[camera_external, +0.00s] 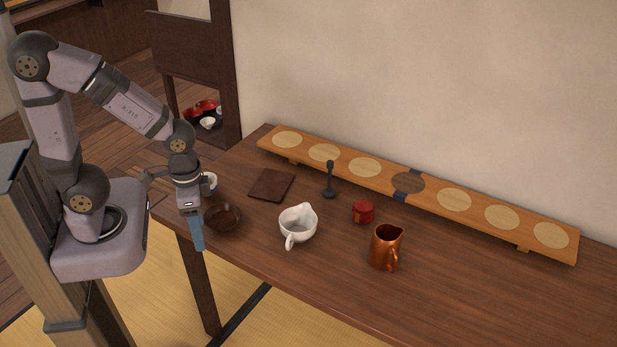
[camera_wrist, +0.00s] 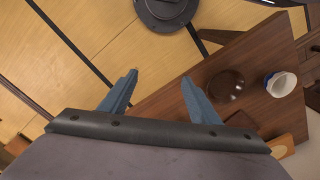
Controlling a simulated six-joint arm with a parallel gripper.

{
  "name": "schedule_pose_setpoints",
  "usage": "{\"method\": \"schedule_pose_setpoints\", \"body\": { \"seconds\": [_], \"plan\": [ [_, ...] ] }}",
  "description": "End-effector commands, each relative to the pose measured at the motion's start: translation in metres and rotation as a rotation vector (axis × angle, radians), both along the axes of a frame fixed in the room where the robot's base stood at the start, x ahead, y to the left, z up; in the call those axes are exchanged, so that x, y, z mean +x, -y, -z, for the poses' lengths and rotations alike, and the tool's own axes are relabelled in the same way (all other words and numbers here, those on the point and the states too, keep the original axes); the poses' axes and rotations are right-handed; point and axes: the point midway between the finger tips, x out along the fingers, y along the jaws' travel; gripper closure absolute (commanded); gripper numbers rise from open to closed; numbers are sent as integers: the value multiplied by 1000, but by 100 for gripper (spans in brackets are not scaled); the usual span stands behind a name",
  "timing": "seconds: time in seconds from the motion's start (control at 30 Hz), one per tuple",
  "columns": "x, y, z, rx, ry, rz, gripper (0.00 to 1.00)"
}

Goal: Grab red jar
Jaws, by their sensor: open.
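The red jar (camera_external: 363,211) is small and round and stands on the wooden table, between the white pitcher and the copper pitcher. It does not show in the wrist view. My gripper (camera_external: 196,238) is at the table's left front edge, far to the left of the jar, pointing down. In the wrist view my gripper (camera_wrist: 158,85) shows two blue fingers spread apart with nothing between them; beyond them are the tatami floor and the table edge.
A white pitcher (camera_external: 297,225) and a dark stand (camera_external: 329,181) are left of the jar, a copper pitcher (camera_external: 385,247) to its right. A dark bowl (camera_external: 222,217), a white-and-blue cup (camera_wrist: 281,84) and a brown mat (camera_external: 271,185) are nearer my gripper. A long raised board (camera_external: 385,172) runs behind.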

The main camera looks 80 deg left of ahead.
Motion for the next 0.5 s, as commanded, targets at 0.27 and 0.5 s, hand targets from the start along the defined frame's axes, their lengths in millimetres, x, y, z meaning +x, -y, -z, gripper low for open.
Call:
{"method": "schedule_pose_setpoints", "body": {
  "seconds": [0.27,0.5],
  "plan": [
    [0,0,0,0,0,0,26],
    [21,4,7,-17,43,-6,26]
  ]
}}
